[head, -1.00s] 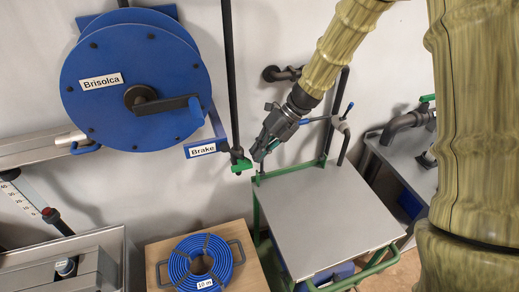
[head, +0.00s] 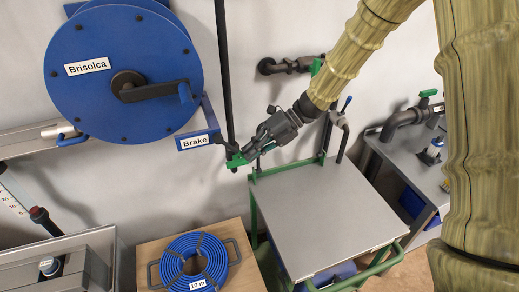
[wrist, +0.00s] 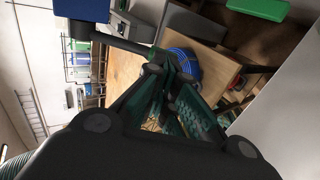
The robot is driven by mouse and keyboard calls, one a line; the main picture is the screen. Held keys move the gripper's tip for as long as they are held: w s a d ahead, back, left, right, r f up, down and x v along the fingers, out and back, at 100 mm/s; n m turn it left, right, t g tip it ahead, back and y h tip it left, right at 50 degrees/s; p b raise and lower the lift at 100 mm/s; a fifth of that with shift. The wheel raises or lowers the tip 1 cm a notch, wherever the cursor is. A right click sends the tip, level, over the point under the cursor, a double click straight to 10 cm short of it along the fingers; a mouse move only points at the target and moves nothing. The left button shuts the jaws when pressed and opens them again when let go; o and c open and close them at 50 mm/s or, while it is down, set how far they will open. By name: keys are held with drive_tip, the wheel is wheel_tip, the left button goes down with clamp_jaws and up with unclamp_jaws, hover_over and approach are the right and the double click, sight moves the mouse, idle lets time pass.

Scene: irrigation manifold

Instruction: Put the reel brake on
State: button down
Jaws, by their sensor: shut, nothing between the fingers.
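The blue reel (head: 122,72), labelled Brisolca, hangs on the wall at the left with its black crank. A bracket with the Brake label (head: 196,142) juts from its lower right. Beside the label is a short dark brake lever with a green end (head: 236,160). In the wrist view the dark lever (wrist: 122,42) reaches in from the upper left towards my fingers. My gripper (head: 250,152) is shut and empty, just right of the green end. Whether they touch I cannot tell.
A black vertical rod (head: 224,70) stands close behind the lever. A grey-topped green cart (head: 325,212) is below my gripper. A blue hose coil (head: 194,263) lies on a wooden surface (head: 246,258) at the lower left. A wall pipe (head: 285,66) is above right.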

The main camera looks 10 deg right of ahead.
drive_tip(key=shift+s+a+f, duration=0.1)
drive_tip(key=shift+f, duration=0.2)
drive_tip(key=shift+r, duration=0.1)
